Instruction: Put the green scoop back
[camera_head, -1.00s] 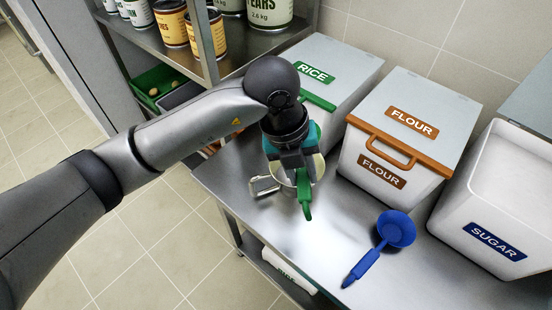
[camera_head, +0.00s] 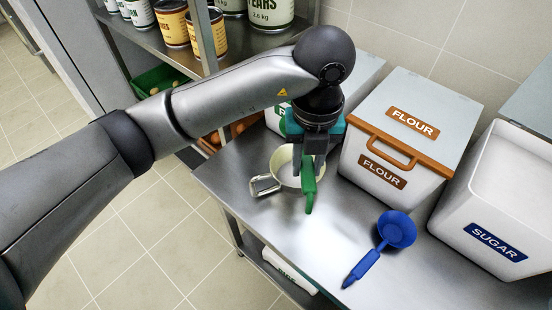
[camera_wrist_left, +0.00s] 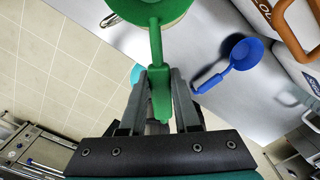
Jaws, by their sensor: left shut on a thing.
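The green scoop (camera_head: 309,191) is in my left gripper (camera_head: 309,174), which is shut on its handle. In the left wrist view the green handle (camera_wrist_left: 160,95) lies between the fingers of the gripper (camera_wrist_left: 163,78), and the round green bowl (camera_wrist_left: 147,8) is cut off by the top edge. In the head view the bowl is hidden behind the gripper, at the pale cup. I cannot tell whether it touches the cup. The rice bin (camera_head: 366,72) stands behind, mostly hidden by my left arm. My right gripper is not in view.
A pale cup with a metal handle (camera_head: 264,187) stands on the steel table (camera_head: 330,245) beside the gripper. The closed flour bin (camera_head: 432,98) is to the right, then the open sugar bin (camera_head: 490,215). A blue scoop (camera_head: 397,229) lies in front. Shelved cans (camera_head: 172,24) stand at upper left.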

